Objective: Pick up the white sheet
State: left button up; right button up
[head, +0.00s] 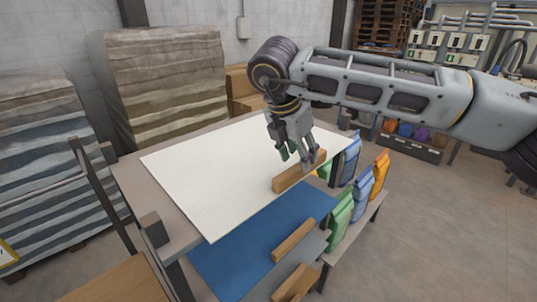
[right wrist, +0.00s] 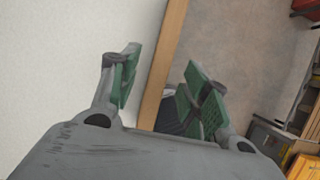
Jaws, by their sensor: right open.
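The white sheet (head: 210,175) lies flat on the table, its near right part overlapping a blue sheet (head: 265,240). A wooden bar (head: 290,178) is at the white sheet's right edge. My right gripper (head: 298,160) is over that edge, pointing down, with its fingers apart. In the right wrist view the open green-padded fingers (right wrist: 160,90) straddle the wooden bar (right wrist: 162,70), with the white sheet (right wrist: 70,60) on the left. I cannot tell whether the fingers touch anything. My left gripper is not in view.
Green, blue and orange sacks (head: 360,185) stand along a shelf at the table's right. Other wooden bars (head: 293,240) lie at the blue sheet's edge and nearer. Tall stacks of folded material (head: 165,85) stand behind and left. Open floor (head: 430,230) lies to the right.

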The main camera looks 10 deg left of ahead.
jog(key=shift+p+x, duration=0.7)
jog(key=shift+x, duration=1.25)
grip_shut()
